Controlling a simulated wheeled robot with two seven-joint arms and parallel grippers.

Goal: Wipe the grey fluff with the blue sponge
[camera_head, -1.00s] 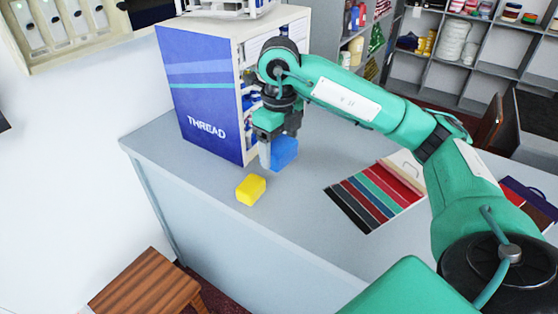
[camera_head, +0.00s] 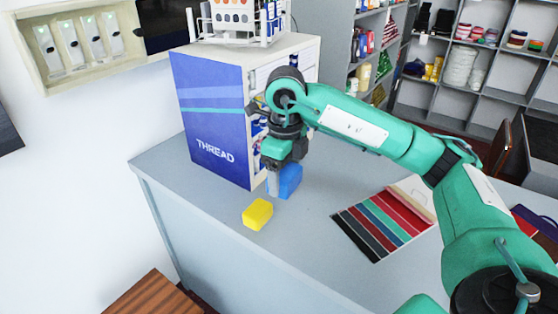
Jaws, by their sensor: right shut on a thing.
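My right gripper (camera_head: 273,180) points down over the counter (camera_head: 310,235) and is shut on the blue sponge (camera_head: 290,181). The sponge is beside the thread cabinet's near corner, partly hidden by the gripper. I cannot tell whether it touches the counter. I cannot make out any grey fluff in this view. My left gripper is not in view.
A yellow sponge-like block (camera_head: 257,214) lies on the counter just in front of the blue sponge. The blue-sided thread cabinet (camera_head: 215,120) stands behind. A striped swatch card (camera_head: 385,222) lies to the right. A wooden stool (camera_head: 150,297) stands below the counter.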

